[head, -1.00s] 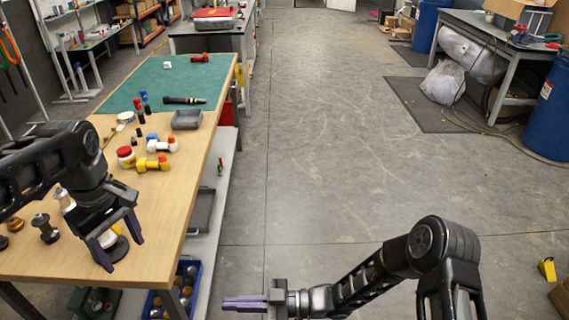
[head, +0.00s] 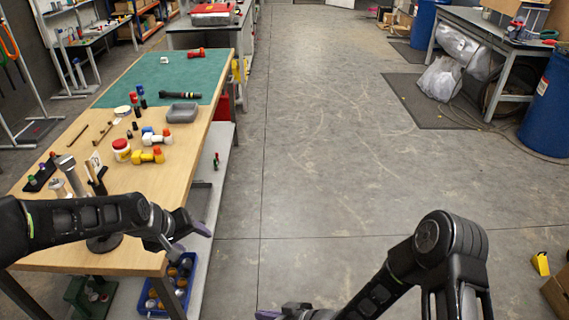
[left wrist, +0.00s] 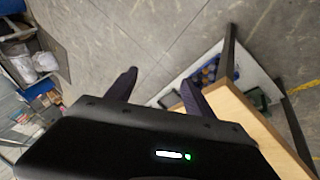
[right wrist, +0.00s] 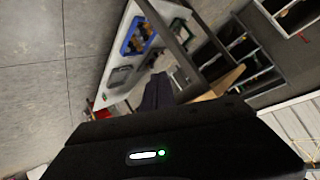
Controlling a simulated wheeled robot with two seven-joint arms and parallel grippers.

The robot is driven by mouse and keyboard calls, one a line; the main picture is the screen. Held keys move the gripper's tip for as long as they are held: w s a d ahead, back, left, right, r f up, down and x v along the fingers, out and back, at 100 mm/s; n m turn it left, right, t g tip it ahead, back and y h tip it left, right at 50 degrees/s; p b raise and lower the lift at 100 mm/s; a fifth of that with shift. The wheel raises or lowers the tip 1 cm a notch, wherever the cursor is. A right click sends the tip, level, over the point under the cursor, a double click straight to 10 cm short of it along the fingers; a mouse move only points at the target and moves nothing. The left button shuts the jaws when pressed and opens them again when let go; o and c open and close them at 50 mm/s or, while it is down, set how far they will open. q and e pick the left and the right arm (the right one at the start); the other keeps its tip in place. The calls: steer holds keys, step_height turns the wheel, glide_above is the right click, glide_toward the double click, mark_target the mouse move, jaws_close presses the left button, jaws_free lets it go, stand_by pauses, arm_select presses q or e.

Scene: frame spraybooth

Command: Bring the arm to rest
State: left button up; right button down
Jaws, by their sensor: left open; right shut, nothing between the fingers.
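My left gripper (head: 190,238) is at the front right corner of the wooden workbench (head: 178,195), with its fingers pointing right past the bench edge. It is open and empty; in the left wrist view its two fingers (left wrist: 158,92) stand apart over the grey floor and the bench edge. My right gripper (head: 270,315) is low at the bottom edge of the head view, partly cut off, over the floor right of the bench. In the right wrist view its fingers (right wrist: 158,92) are together with nothing between them.
On the bench are a red-and-white jar (head: 121,150), yellow fittings (head: 148,156), a grey tray (head: 183,114) and a black torch-like tool (head: 181,95) on a green mat (head: 155,72). A blue crate (head: 190,290) is below the bench.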

arm_select(q)
steer(key=s+d+f+m+h, duration=0.1)
steer(key=s+d+f, duration=0.35)
steer(key=f, duration=0.55)
steer(key=s+d+f+m, duration=0.1)
steer(key=s+d+f, duration=0.35)
steer(key=f, duration=0.45)
steer(key=s+d+f+g+b, duration=0.1)
steer(key=s+d+f+g, duration=0.1)
steer(key=s+f, duration=0.3)
steer(key=s+d+f+m+g, duration=0.1)
steer(key=s+d+f+g, duration=0.2)
steer(key=s, duration=1)
steer(key=x, duration=0.3)
steer(key=shift+d+b, duration=0.3)
steer(key=shift+b, duration=0.1)
arm_select(e)
steer(key=s+d+f+m+g+h, duration=0.2)
steer(key=s+d, duration=0.4)
steer(key=s, duration=0.3)
steer(key=s+d+f+m+g+h, duration=0.3)
steer(key=s+d+f+m+h, duration=0.1)
steer(key=s+d+m, duration=0.3)
steer(key=s+f, duration=0.1)
steer(key=s, duration=0.1)
steer(key=shift+s+f, duration=0.3)
steer(key=shift+f, duration=0.05)
arm_select(q)
steer(key=shift+c, duration=0.4)
